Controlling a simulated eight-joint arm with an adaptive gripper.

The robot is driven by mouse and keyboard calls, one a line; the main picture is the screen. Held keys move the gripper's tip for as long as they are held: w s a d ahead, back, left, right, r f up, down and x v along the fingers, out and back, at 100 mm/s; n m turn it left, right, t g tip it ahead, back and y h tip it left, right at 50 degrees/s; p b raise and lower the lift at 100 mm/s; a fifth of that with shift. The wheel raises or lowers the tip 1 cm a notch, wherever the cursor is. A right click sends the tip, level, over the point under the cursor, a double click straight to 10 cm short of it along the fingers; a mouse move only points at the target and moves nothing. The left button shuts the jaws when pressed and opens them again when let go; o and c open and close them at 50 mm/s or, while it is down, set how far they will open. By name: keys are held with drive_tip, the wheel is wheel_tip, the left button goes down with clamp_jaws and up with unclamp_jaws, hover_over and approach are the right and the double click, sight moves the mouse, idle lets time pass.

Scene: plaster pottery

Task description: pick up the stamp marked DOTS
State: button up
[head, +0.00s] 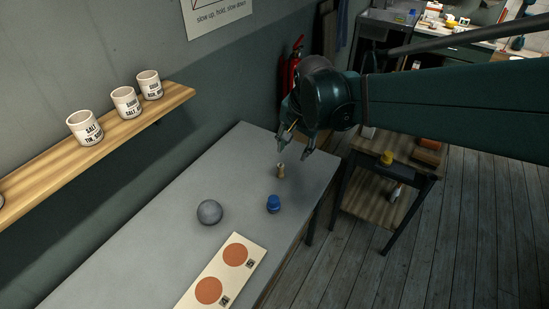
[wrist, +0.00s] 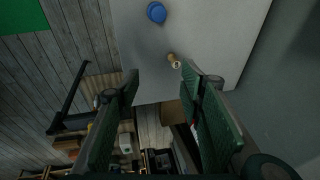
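A small tan wooden piece (head: 281,171), which looks like a stamp, stands on the grey bench top near its far end. In the wrist view the small piece (wrist: 173,59) shows just beyond the right fingertip, with a pale end. No DOTS marking can be read on it. My gripper (head: 293,151) hangs a little above it, fingers pointing down and spread, with nothing between them. In the wrist view my gripper's (wrist: 160,77) two green fingers are wide apart.
A blue lidded object (head: 273,204) stands close by the wooden piece; a grey ball (head: 210,212) lies farther left. A board (head: 212,269) with two orange discs lies at the front. A wall shelf (head: 107,136) holds white cups. A low side table (head: 381,201) stands right.

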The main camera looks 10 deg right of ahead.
drive_tip(key=w+f+m+g, duration=0.2)
drive_tip(key=w+f+m, duration=0.3)
drive_tip(key=w+f, duration=0.35)
drive_tip(key=m+g, duration=0.2)
drive_tip(key=m, duration=0.3)
approach(281, 173)
drive_tip(key=shift+w+d+f+b, duration=0.25)
drive_tip(key=shift+w+f+b, duration=0.1)
drive_tip(key=shift+b, duration=0.1)
drive_tip(key=shift+w+f, duration=0.1)
drive_tip(key=shift+f, duration=0.35)
drive_tip(key=shift+f, duration=0.1)
drive_tip(key=shift+f, duration=1.2)
drive_tip(key=shift+a+f+b, duration=0.15)
drive_tip(key=shift+f+b, duration=0.4)
drive_tip(key=shift+f, duration=2.05)
